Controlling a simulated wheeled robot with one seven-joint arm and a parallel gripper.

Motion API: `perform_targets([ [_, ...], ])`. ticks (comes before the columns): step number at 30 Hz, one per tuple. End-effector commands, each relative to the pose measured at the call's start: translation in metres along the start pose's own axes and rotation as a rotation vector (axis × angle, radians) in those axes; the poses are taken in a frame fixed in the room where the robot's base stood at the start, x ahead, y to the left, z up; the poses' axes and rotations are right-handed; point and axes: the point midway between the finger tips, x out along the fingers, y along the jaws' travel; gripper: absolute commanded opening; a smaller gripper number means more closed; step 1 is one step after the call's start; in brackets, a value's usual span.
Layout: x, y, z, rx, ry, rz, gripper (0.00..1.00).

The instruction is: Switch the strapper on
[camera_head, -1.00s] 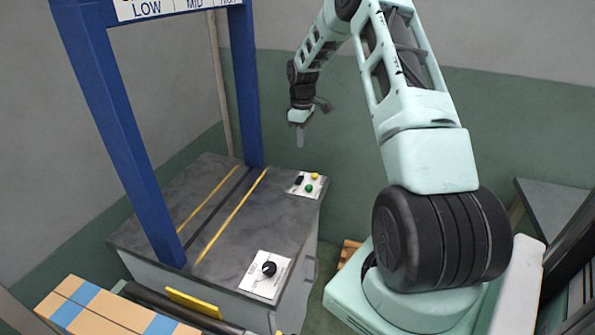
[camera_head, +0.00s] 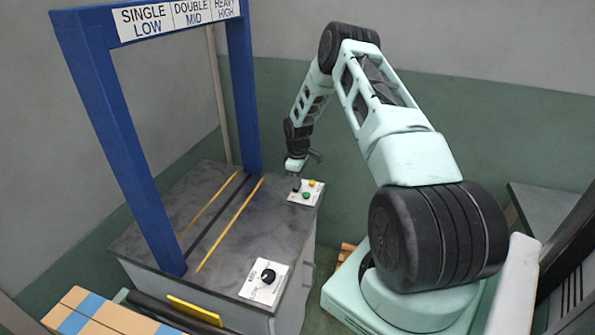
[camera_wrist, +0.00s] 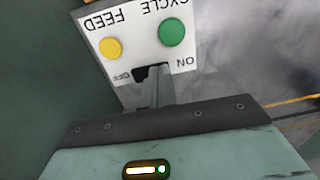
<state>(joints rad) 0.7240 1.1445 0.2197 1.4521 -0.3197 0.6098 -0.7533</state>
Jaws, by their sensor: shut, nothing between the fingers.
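The strapper is a grey-topped bench (camera_head: 240,225) with a blue arch (camera_head: 115,130) over it. A white control panel (camera_head: 293,197) sits at its far right corner and fills the top of the wrist view (camera_wrist: 140,15). It carries a yellow FEED button (camera_wrist: 111,48), a green CYCLE button (camera_wrist: 171,33) and a black switch (camera_wrist: 140,73) between the OFF and ON labels. My gripper (camera_head: 296,184) is shut and empty, pointing down at the switch. In the wrist view its fingertips (camera_wrist: 155,72) cover part of the switch; I cannot tell whether they touch or which way it is set.
A second white panel with a black knob (camera_head: 268,275) is at the bench's near corner. A sign (camera_head: 180,15) tops the arch. Cardboard boxes with blue tape (camera_head: 100,315) lie at lower left, beside a yellow bar (camera_head: 193,310). Walls stand close behind the bench.

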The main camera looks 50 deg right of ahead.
Motion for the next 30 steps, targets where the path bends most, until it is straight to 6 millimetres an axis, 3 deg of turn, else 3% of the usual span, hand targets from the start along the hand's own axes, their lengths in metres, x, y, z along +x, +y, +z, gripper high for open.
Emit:
perform_targets([
  [16,0.0106,-0.0013,-0.0002,-0.001,0.0,0.001,0.0],
  [30,0.008,0.0047,0.0001,0.0,0.001,0.001,0.0],
])
